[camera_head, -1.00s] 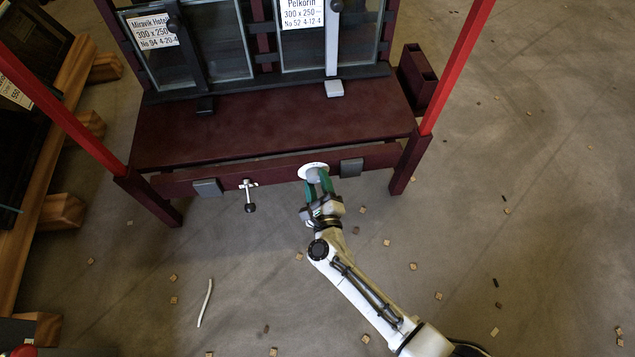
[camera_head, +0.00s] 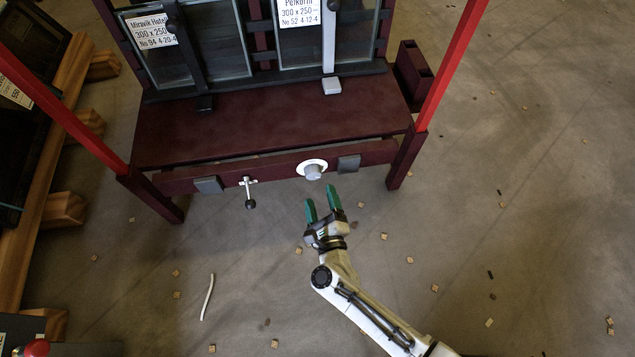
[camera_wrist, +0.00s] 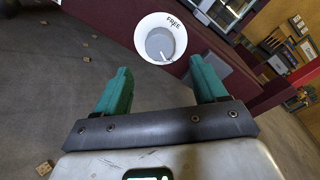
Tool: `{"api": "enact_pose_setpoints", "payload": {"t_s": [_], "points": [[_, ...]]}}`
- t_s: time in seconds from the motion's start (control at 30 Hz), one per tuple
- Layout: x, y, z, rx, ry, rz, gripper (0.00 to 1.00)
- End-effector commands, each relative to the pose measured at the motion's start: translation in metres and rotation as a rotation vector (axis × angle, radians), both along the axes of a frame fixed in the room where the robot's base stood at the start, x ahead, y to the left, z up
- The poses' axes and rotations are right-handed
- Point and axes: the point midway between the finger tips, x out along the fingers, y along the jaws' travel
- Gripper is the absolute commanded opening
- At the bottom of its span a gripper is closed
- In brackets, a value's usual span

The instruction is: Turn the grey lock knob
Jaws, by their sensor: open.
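The grey lock knob (camera_head: 313,172) sits on a round white plate on the front rail of the dark red frame. In the wrist view the knob (camera_wrist: 160,44) shows ahead, with the word FREE at the top of its white plate and a light pointer towards the lower right. My gripper (camera_head: 321,197) is open and empty, in front of and slightly below the knob in the head view, apart from it. In the wrist view its green fingers (camera_wrist: 162,85) stand wide apart, with the knob beyond the gap between them.
The dark red frame's rail (camera_head: 222,175) also bears a small lever with a black ball (camera_head: 250,203) and grey blocks on either side. Glass panels with labels stand above. Small wooden pieces lie scattered on the floor. Floor around my gripper is otherwise clear.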

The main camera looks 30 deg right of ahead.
Motion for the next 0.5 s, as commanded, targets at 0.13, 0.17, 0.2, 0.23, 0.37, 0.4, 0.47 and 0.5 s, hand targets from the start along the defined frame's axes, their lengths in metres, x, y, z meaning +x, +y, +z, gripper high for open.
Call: {"api": "enact_pose_setpoints", "payload": {"t_s": [0.13, 0.17, 0.2, 0.23, 0.37, 0.4, 0.47, 0.5], "points": [[-0.025, 0.007, 0.003, 0.000, 0.002, 0.001, 0.71], [-0.028, 0.008, 0.003, 0.000, 0.001, 0.000, 0.71], [-0.032, 0.009, 0.003, 0.000, 0.001, -0.001, 0.71], [-0.034, 0.009, 0.003, 0.000, 0.001, -0.001, 0.71], [-0.041, 0.011, 0.003, 0.001, 0.000, 0.000, 0.71], [-0.041, 0.012, 0.003, 0.001, -0.001, -0.001, 0.71], [-0.042, 0.012, 0.003, 0.001, -0.001, -0.001, 0.71], [-0.042, 0.012, 0.003, 0.001, -0.001, -0.001, 0.71]]}}
